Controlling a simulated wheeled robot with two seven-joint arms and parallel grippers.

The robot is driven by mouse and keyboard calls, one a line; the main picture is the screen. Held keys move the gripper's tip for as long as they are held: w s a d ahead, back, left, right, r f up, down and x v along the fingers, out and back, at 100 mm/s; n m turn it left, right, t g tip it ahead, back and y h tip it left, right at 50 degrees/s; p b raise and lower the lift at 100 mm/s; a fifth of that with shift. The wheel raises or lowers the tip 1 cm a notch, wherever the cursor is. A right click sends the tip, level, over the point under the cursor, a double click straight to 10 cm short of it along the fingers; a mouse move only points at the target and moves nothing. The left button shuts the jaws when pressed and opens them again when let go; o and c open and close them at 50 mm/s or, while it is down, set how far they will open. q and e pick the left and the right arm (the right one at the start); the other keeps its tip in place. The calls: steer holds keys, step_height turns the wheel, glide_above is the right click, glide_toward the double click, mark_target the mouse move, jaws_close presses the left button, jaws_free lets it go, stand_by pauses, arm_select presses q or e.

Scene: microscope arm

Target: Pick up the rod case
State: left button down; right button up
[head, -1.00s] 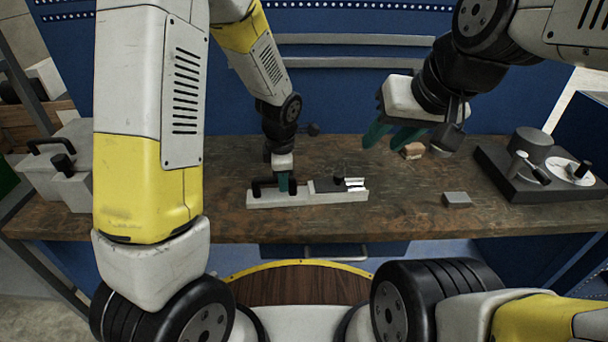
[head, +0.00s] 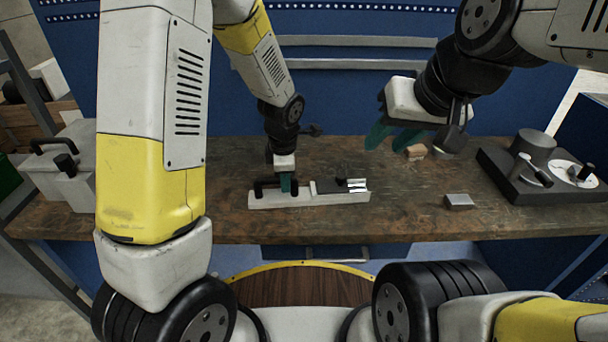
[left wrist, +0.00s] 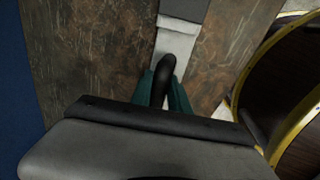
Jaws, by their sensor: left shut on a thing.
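The rod case (head: 310,198) is a long, low, pale case lying on the workbench, with a black handle at its left end and a grey part with bright rods at its right end. My left gripper (head: 286,185) points down at the case's left end, its teal fingers shut on the black handle. In the left wrist view the dark handle (left wrist: 165,72) stands between the teal fingers, with the pale case (left wrist: 175,42) beyond. I cannot tell any gap between case and bench. My right gripper (head: 393,138) is open and empty above the bench, right of the case.
A small grey block (head: 459,201) and a small wooden block (head: 415,152) lie right of the case. A dark device (head: 540,180) with a round dial stands at the far right. A white box (head: 62,165) with a black handle is at the left.

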arm_select(q)
steer(key=shift+r, duration=0.1)
steer(key=shift+r, duration=0.8)
step_height(320, 180, up, 2)
steer(key=shift+r, duration=0.1)
steer(key=s+d+r, duration=0.1)
steer(key=s, duration=1.5)
steer(key=shift+d, duration=0.2)
steer(key=shift+w, duration=0.1)
steer(key=shift+w+a+f, duration=0.25)
steer(key=shift+w+f, duration=0.4)
steer(key=shift+w, duration=2)
steer(key=shift+w+a+f, duration=0.2)
steer(key=shift+w+f, duration=0.4)
steer(key=shift+w, duration=2.05)
steer(key=shift+w+a+f, duration=0.25)
steer(key=shift+w+f, duration=0.4)
steer(key=shift+w, duration=2)
steer(key=shift+s+f, duration=0.1)
steer(key=shift+f, duration=0.5)
